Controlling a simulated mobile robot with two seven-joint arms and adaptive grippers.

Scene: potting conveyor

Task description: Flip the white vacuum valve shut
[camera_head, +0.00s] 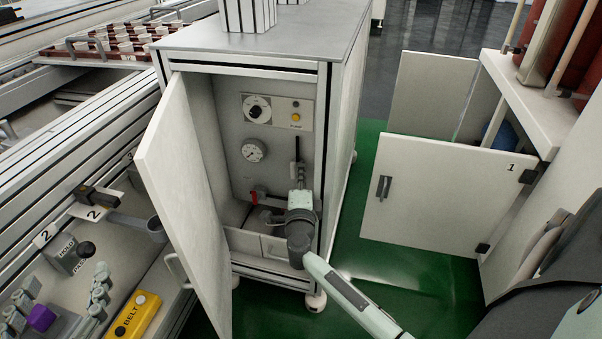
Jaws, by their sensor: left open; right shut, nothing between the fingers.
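The open cabinet (333,110) holds a grey back panel. My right arm reaches in from the lower right, and my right gripper (298,168) is shut and empty at the panel's right side, by a dark upright bar. I cannot tell whether it touches anything there. I cannot make out a white valve handle; the arm and gripper cover that part of the panel. A red valve handle (254,197) shows lower left of the gripper. A round gauge (254,151) sits above the red handle. My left gripper is not in view.
The cabinet's white door (182,190) stands open on the left. A control plate (277,112) with a black knob and yellow button is above the gauge. A conveyor bench with a yellow BELT box (132,317) is at left. Another open cabinet door (440,195) stands at right above green floor.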

